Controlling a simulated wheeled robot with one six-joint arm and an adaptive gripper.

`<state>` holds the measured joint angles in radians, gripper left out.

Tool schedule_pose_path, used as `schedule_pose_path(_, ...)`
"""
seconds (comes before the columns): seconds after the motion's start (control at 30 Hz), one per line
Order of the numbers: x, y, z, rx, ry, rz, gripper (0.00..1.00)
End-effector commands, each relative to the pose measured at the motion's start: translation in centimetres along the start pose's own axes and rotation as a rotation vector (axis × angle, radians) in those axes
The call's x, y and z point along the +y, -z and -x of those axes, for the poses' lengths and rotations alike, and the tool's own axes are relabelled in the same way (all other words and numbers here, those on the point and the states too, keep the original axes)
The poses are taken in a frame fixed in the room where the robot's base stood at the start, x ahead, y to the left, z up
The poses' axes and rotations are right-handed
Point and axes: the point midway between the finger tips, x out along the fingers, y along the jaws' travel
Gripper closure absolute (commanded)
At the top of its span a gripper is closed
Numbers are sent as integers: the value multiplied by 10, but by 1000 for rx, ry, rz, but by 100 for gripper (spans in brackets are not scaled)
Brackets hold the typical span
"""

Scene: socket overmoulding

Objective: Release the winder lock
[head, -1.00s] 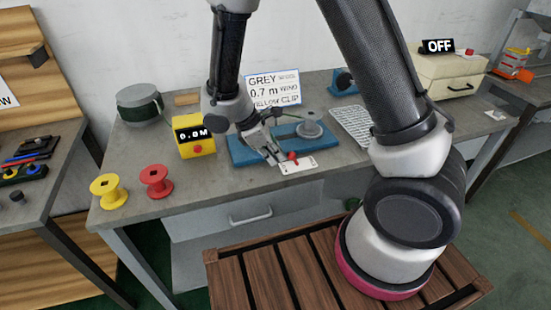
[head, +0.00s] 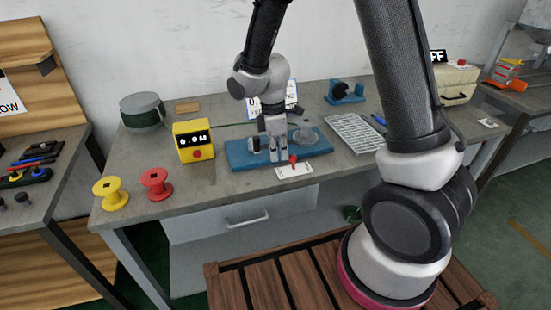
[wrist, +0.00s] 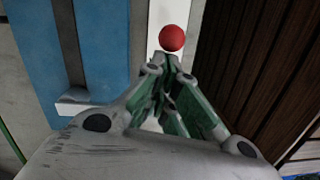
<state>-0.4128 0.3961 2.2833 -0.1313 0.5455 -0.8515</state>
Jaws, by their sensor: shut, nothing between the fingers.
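The winder has a blue base (head: 238,157) on the bench, with a grey round part (head: 304,137) on its right side. A red knob (head: 293,159) stands at its front edge by a white label plate (head: 294,170); I take it for the lock handle. My gripper (head: 275,158) points down with its fingers shut and empty, just left of the knob. In the wrist view the red ball (wrist: 171,38) shows just beyond the closed fingertips (wrist: 166,62). I cannot tell whether they touch. My arm hides the middle of the winder.
A yellow meter box (head: 193,141) reading 0.0 M stands left of the winder. A green cable spool (head: 142,110) is behind it. Red (head: 156,184) and yellow (head: 110,193) spools stand front left.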

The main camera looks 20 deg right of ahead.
Motion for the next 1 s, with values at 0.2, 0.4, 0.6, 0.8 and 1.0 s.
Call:
schedule_pose_path(0.2, 5, -19, 7, 199, 36, -4, 100)
schedule_pose_path(0.4, 5, -26, 8, 201, 38, 11, 100)
schedule_pose_path(0.6, 5, -26, 9, 201, 39, 11, 100)
schedule_pose_path(0.8, 4, -26, 15, 201, 39, 12, 100)
schedule_pose_path(1.0, 4, -27, 24, 201, 38, 11, 100)
